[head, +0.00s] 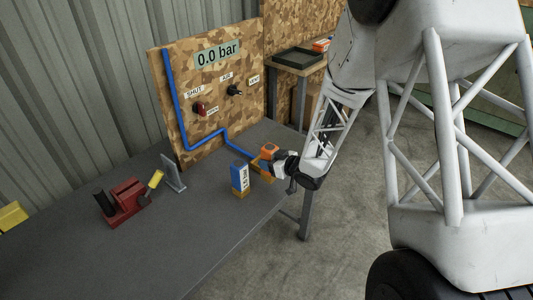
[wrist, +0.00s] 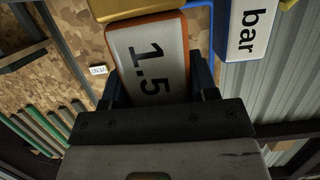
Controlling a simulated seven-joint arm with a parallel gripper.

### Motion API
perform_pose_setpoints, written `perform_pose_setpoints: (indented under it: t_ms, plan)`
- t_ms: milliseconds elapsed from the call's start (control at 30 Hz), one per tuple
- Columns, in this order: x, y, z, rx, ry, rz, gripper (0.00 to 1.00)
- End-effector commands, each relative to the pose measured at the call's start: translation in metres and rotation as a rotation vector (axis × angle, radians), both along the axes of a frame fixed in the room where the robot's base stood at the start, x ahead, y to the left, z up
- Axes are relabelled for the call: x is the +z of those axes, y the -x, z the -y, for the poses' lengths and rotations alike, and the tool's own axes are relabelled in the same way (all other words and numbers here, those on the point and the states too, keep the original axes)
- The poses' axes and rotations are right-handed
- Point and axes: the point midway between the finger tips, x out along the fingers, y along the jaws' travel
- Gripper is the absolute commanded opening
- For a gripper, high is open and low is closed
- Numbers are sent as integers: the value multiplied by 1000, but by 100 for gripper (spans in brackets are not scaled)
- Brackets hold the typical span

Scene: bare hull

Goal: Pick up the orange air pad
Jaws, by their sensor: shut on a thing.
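The orange air pad (head: 269,149) is at the right edge of the grey bench in the head view. In the wrist view the pad (wrist: 150,60) has orange edges and a pale face marked 1.5. My gripper (head: 275,157) is shut on it, with dark fingers on both sides of the pad in the wrist view (wrist: 157,84). A yellow holder (head: 261,169) lies just below and beside the pad, and its yellow edge (wrist: 125,8) is close to the pad's far end. I cannot tell whether the pad touches it.
A blue pad (head: 240,170) with a white label stands upright just left of my gripper. A blue hose (head: 187,128) runs down the valve board (head: 228,80) towards the holder. A red vise-like tool (head: 124,203) and grey bracket (head: 173,173) stand further left. The front bench is clear.

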Motion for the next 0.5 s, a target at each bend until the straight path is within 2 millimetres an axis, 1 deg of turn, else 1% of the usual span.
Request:
perform_pose_setpoints:
  t_ms: [33,200,300,500]
  plan:
    - [1,8,1,0,-1,-1,20]
    - [2,28,4,0,0,0,20]
    - [4,36,5,0,0,1,20]
    - [4,44,6,0,0,0,20]
